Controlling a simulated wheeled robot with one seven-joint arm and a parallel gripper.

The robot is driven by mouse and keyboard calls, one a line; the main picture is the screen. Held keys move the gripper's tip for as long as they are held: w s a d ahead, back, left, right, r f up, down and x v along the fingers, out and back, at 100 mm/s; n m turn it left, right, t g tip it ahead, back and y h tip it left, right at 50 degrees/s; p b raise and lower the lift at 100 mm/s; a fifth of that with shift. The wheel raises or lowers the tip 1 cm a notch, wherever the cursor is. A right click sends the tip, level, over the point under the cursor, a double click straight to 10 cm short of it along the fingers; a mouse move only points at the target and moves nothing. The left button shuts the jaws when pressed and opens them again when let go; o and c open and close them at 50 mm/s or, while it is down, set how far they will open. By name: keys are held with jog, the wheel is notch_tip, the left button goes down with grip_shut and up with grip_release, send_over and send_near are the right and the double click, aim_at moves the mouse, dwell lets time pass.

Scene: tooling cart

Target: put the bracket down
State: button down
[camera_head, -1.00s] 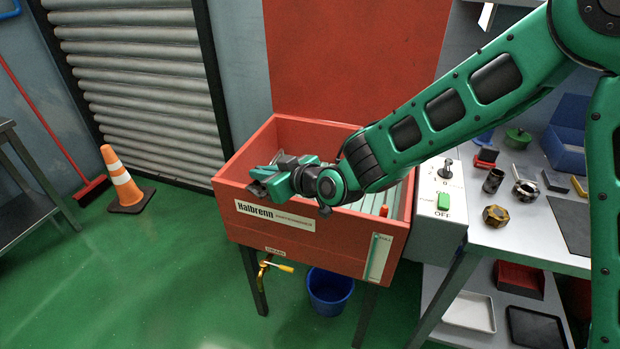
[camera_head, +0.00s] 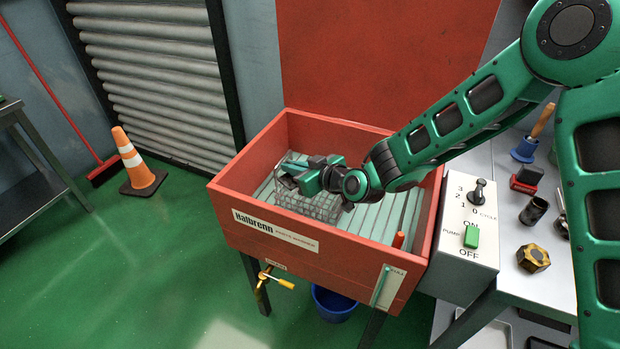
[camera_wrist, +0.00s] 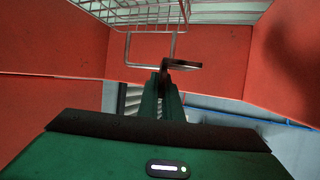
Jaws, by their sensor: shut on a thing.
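My gripper (camera_head: 292,176) is inside the outline of the red parts washer tub (camera_head: 262,232), over the wire basket (camera_head: 318,208). In the wrist view the fingers of my gripper (camera_wrist: 168,82) are shut on a dark, angled bracket (camera_wrist: 186,65). In the head view my gripper and the basket wires largely hide the bracket. I cannot tell how high it is above the basket floor.
A control box (camera_head: 472,215) with a green pump switch (camera_head: 471,237) adjoins the tub's right side. A table to its right holds a brass nut (camera_head: 533,258) and other parts. The raised red lid (camera_head: 385,60) is behind.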

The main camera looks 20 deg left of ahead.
jog(key=shift+w+d+f, duration=0.15)
jog(key=shift+w+f, duration=1.15)
jog(key=shift+f, duration=0.15)
jog(key=shift+w+d+f, duration=0.2)
jog(key=shift+w+f, duration=1.15)
jog(key=shift+f, duration=0.1)
jog(key=shift+w+d+f, duration=0.15)
jog(key=shift+w+f, duration=1.15)
jog(key=shift+f, duration=0.15)
jog(key=shift+f, duration=0.6)
jog(key=c, duration=1.9)
grip_release()
jog(key=shift+c, duration=0.2)
jog(key=shift+r, duration=0.1)
jog(key=shift+d+r, duration=0.2)
jog(key=shift+r, duration=0.45)
jog(key=v, duration=1.1)
jog(key=shift+s+d, duration=0.25)
